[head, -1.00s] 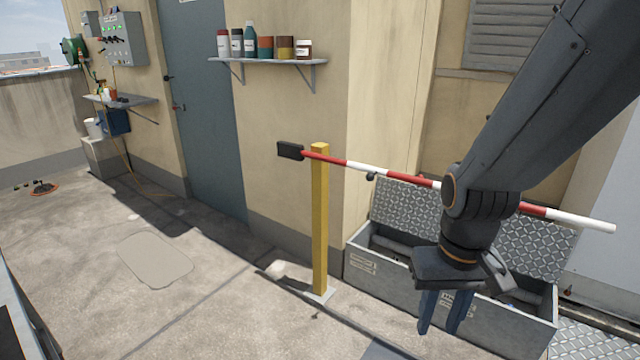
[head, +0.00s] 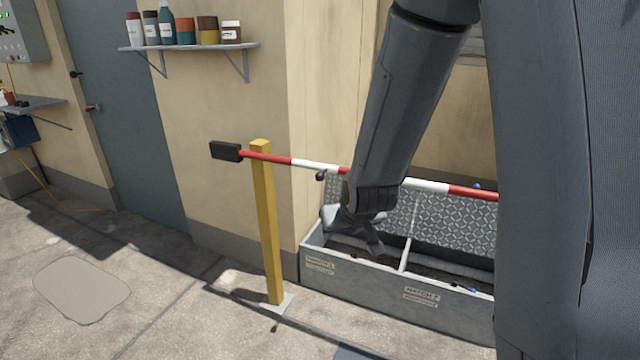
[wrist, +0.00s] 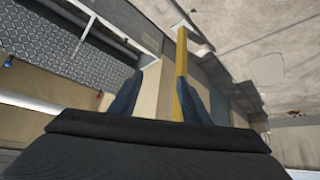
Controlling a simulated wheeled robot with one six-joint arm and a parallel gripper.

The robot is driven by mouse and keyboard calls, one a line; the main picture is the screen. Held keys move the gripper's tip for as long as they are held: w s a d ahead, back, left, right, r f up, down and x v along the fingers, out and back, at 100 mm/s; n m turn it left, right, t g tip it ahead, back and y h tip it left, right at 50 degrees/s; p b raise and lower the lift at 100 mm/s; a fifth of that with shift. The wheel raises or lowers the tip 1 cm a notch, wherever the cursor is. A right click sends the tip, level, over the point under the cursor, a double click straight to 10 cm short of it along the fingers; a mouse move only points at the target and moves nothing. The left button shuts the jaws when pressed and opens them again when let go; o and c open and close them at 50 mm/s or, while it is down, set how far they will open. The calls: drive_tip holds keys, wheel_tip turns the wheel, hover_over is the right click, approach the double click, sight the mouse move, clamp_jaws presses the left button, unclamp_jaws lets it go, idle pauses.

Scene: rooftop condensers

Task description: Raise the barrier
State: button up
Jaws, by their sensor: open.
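The barrier (head: 315,167) is a red and white striped pole lying roughly level in the head view. It has a black block (head: 226,151) at its left end and rests on a yellow post (head: 265,220). A small black knob (head: 320,176) hangs under the pole, right of the post. My arm hides part of the pole and its right end. My gripper (wrist: 158,88) is open and empty in the wrist view, with the yellow post (wrist: 181,60) showing beyond its fingers.
An open metal hatch box (head: 395,297) with a tread-plate lid (head: 455,235) stands behind and below the pole. A shelf with several bottles (head: 190,46) hangs on the wall. A blue-grey door (head: 120,110) is at left. The concrete floor (head: 150,310) at left is clear.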

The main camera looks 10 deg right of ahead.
drive_tip(key=w+t+b, duration=0.2)
drive_tip(key=w+t, duration=0.3)
drive_tip(key=w, duration=0.6)
drive_tip(key=t, duration=0.6)
approach(321, 178)
drive_tip(key=w, duration=0.2)
drive_tip(key=shift+n+h, duration=0.3)
drive_tip(key=w, duration=0.7)
drive_tip(key=shift+w+a, duration=0.1)
drive_tip(key=shift+w, duration=0.15)
drive_tip(key=shift+r, duration=0.1)
clamp_jaws()
